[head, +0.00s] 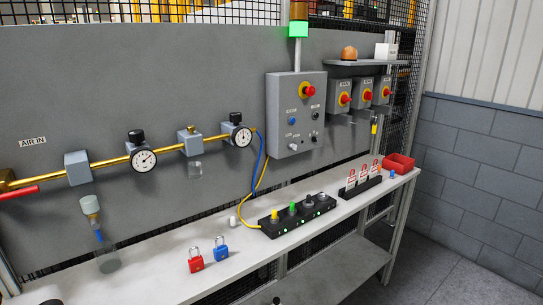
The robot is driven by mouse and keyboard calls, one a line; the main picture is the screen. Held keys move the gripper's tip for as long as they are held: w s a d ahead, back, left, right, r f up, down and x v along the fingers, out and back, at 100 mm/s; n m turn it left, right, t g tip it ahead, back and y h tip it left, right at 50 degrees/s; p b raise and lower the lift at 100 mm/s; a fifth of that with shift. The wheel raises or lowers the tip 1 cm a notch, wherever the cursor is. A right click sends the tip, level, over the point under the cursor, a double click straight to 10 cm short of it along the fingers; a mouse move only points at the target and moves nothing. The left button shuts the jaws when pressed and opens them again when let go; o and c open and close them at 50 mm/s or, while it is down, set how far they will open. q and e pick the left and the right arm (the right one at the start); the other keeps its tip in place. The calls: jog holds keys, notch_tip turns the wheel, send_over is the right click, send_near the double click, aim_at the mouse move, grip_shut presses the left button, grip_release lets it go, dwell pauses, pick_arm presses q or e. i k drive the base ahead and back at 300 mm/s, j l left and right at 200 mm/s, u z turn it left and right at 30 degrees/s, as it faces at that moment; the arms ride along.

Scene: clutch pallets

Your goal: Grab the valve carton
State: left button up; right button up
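A small white box (385,51) stands on the grey wall shelf (368,63) at the upper right, and it is the only carton-like thing I see. I cannot read any print on it, so I cannot tell for sure that it is the valve carton. An orange-brown dome (349,53) sits to its left on the same shelf. Neither of my grippers shows clearly in the head view. Small dark shapes at the bottom edge are too cut off to identify.
Below the shelf are several grey switch boxes with red knobs (344,99). A control box (296,113) hangs to the left. The bench (160,275) holds red and blue padlocks (221,246), a black block (297,217), a tag rack (360,186) and a red bin (398,163).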

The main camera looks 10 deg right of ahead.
aim_at(383, 52)
jog(key=i+l+u, duration=0.3)
jog(key=l+u, duration=0.2)
jog(key=l, duration=1.05)
jog(key=l+u, duration=0.45)
jog(key=l, duration=1.15)
jog(key=i, duration=0.05)
